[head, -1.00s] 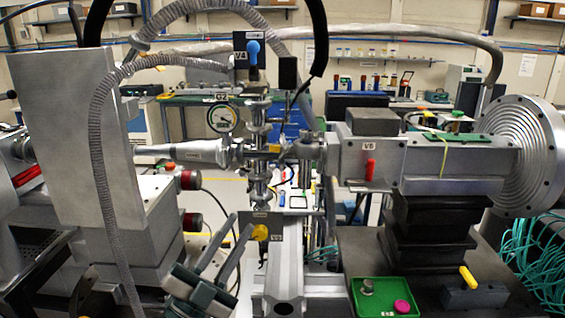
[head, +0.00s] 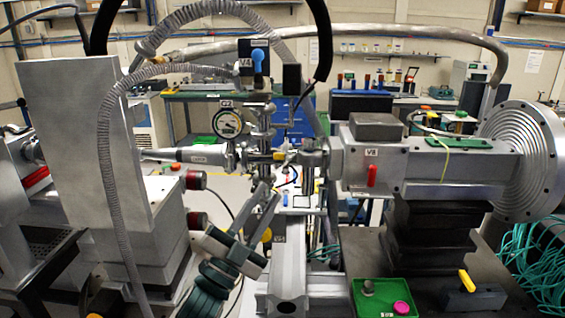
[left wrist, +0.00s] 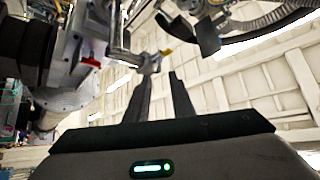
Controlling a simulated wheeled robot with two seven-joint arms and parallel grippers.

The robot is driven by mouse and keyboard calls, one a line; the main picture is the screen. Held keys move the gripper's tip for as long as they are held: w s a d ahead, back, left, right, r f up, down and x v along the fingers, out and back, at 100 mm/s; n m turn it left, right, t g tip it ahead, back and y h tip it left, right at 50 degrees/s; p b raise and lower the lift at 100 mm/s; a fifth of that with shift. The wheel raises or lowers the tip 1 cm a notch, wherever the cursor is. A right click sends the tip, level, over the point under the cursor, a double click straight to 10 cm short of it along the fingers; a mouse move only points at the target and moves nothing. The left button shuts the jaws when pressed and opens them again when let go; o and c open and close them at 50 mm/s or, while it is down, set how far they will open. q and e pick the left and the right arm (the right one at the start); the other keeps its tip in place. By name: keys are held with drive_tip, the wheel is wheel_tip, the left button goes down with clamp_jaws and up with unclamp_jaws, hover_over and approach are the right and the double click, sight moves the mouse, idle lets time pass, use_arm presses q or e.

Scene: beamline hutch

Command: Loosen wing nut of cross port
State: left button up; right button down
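My right gripper is not in view.
The gauge (head: 227,124) and the blue-handled V4 valve (head: 258,54) are close above the cross. A yellow knob (head: 266,235) is partly behind my left gripper. A ribbed hose (head: 112,180) hangs at left. A green tray (head: 372,308) stands at front right.

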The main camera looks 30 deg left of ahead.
sight(286, 164)
use_arm(q)
drive_tip(key=p+x, duration=0.2)
drive_tip(key=x, duration=0.5)
drive_tip(key=shift+r+p, duration=0.1)
drive_tip(key=shift+p, duration=0.2)
drive_tip(key=shift+w+r, duration=0.2)
drive_tip(key=shift+w, duration=0.3)
clamp_jaws()
